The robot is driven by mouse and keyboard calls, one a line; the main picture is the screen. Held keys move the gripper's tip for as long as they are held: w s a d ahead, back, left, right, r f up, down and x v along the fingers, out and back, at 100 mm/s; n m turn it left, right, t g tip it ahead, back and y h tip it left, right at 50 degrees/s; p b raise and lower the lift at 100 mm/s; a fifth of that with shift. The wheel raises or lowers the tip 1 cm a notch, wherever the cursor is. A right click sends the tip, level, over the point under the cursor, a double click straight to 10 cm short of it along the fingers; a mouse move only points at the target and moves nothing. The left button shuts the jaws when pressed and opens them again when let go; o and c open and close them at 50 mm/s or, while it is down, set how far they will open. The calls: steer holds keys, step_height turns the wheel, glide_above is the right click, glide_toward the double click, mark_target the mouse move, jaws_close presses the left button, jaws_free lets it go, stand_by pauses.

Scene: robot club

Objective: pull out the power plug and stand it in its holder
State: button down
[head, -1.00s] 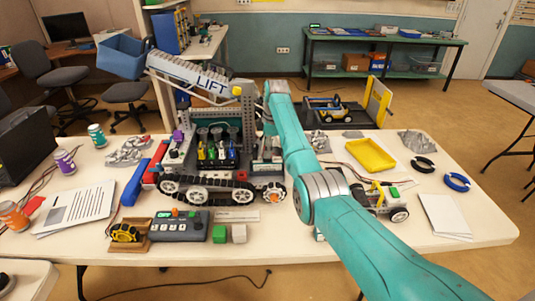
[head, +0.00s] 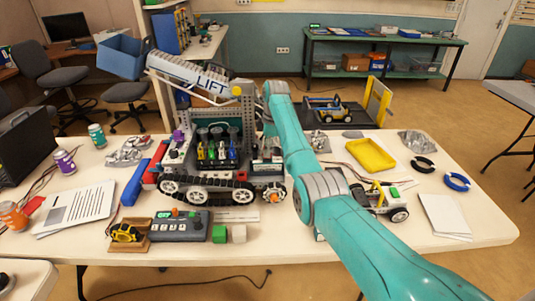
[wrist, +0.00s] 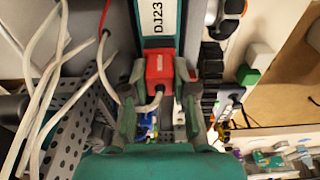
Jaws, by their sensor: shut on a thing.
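The red power plug (wrist: 159,68) sits between the two fingers of my gripper (wrist: 160,75) in the wrist view. My gripper is shut on it. A grey cable (wrist: 150,106) curves from its lower end. In the head view my arm reaches the right end of the tracked robot (head: 210,185), and the plug and fingertips are hidden there. I cannot make out the plug's holder in either view.
Pale loose wires (wrist: 42,75) and a perforated metal plate (wrist: 75,130) lie close left of my gripper. The robot's lift arm (head: 190,75) rises at the left. A yellow tray (head: 370,155) and a small wheeled robot (head: 385,200) are on the table to the right.

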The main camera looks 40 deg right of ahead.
steer(key=c, duration=1.7)
jaws_free()
jaws_close()
steer(key=shift+r, duration=2.45)
steer(key=shift+r, duration=0.85)
steer(key=a+f, duration=0.2)
steer(key=a, duration=0.1)
steer(key=w+a+f, duration=0.1)
steer(key=a+f, duration=0.1)
steer(key=a, duration=0.2)
steer(key=a+f, duration=0.2)
steer(key=a, duration=0.1)
steer(key=shift+w+a+f, duration=0.25)
steer(key=shift+w+f, duration=0.1)
steer(key=shift+f, duration=0.05)
steer(key=shift+a+f, duration=0.1)
steer(key=shift+f, duration=1)
